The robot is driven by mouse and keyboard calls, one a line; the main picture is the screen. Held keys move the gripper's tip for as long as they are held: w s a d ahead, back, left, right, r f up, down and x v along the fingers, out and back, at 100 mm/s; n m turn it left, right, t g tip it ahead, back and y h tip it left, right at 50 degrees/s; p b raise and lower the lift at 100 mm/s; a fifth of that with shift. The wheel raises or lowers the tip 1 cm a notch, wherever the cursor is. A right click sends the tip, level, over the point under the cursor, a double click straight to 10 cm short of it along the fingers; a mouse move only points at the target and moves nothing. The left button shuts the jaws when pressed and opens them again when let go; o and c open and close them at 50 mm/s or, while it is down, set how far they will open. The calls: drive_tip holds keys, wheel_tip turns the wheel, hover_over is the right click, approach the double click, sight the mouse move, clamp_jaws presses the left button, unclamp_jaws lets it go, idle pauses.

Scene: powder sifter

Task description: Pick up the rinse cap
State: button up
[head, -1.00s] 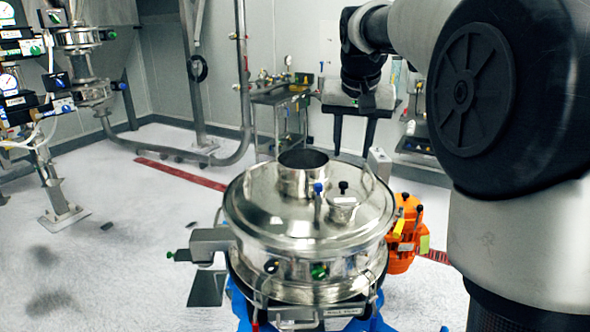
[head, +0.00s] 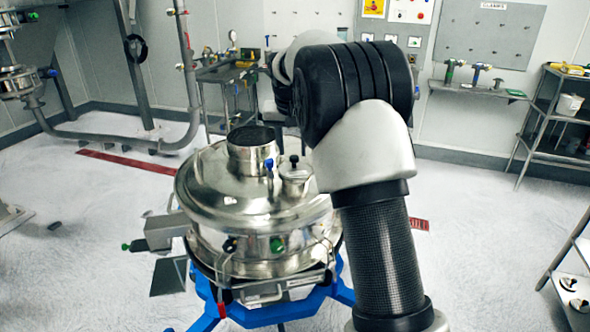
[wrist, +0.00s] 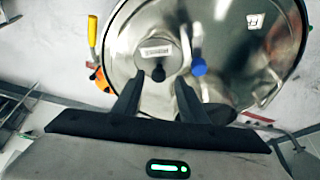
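The rinse cap appears to be the small round steel cap (head: 295,178) with a black knob, on top of the round steel sifter lid (head: 222,189). In the wrist view the cap (wrist: 155,51) shows as a grey disc with a white label, its black knob near its lower edge. My gripper (wrist: 158,84) is open and empty. Its two dark fingers point at the lid, with the knob in line between the fingertips. The gap in depth is hard to judge. In the head view my gripper is hidden behind my arm.
A blue-topped fitting (head: 269,168) stands close beside the cap; it also shows in the wrist view (wrist: 199,67). A wide open neck (head: 252,156) rises from the lid. The sifter sits on a blue stand (head: 262,315). A shelf rack (head: 563,125) stands at right.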

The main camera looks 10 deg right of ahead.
sight(294, 157)
drive_tip(key=shift+w+p+x, duration=0.15)
drive_tip(key=shift+p+x, duration=0.15)
drive_tip(key=shift+x, duration=1.1)
drive_tip(key=shift+w+p+x, duration=0.15)
drive_tip(key=shift+p+x, duration=0.1)
drive_tip(key=shift+x, duration=1.15)
drive_tip(key=shift+d+r, duration=0.15)
clamp_jaws()
